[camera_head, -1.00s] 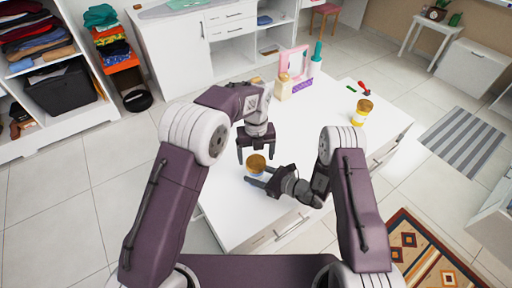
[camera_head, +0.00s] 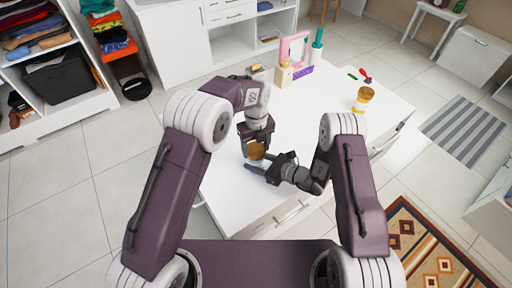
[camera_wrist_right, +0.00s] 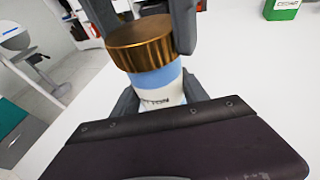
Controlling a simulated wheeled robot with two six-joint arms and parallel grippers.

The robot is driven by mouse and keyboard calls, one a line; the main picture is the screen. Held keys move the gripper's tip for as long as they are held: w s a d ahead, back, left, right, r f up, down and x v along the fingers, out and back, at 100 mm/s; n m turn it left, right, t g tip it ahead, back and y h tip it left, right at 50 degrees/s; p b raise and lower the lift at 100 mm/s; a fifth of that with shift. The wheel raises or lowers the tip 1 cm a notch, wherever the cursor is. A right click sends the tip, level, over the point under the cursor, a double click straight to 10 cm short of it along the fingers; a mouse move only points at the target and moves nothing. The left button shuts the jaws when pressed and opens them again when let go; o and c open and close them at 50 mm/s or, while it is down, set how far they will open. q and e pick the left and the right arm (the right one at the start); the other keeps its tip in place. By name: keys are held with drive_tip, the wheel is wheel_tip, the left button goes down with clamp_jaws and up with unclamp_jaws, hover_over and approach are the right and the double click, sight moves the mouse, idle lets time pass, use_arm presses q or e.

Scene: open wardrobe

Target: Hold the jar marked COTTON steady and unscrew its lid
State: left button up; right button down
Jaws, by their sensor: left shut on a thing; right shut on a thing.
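The COTTON jar stands upright on the white cabinet top, partly hidden by both grippers in the head view. The right wrist view shows its pale body with a blue band (camera_wrist_right: 158,80), the end of the word COTTON, and a ribbed copper-brown lid (camera_wrist_right: 142,44), which also shows in the head view (camera_head: 256,151). My left gripper (camera_head: 256,146) comes from above and is shut on the lid, one finger each side. My right gripper (camera_head: 257,164) lies low and is shut around the jar's body. The lid sits on the jar.
Another jar with a yellow-orange lid (camera_head: 363,97) stands to the right on the white cabinet top (camera_head: 320,120). A pink-framed mirror (camera_head: 294,47), a cream bottle (camera_head: 283,74) and a teal bottle (camera_head: 317,45) stand at the back. A red-handled tool (camera_head: 365,75) lies behind the second jar.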

use_arm(q)
drive_tip(key=n, duration=0.9)
drive_tip(key=shift+n, duration=0.4)
drive_tip(key=n, duration=1.2)
drive_tip(key=shift+n, duration=0.3)
drive_tip(key=n, duration=0.6)
drive_tip(key=shift+r, duration=0.1)
drive_tip(key=n, duration=0.6)
drive_tip(key=shift+n, duration=0.3)
drive_tip(key=n, duration=1.6)
drive_tip(key=shift+r, duration=0.15)
drive_tip(key=shift+r, duration=1)
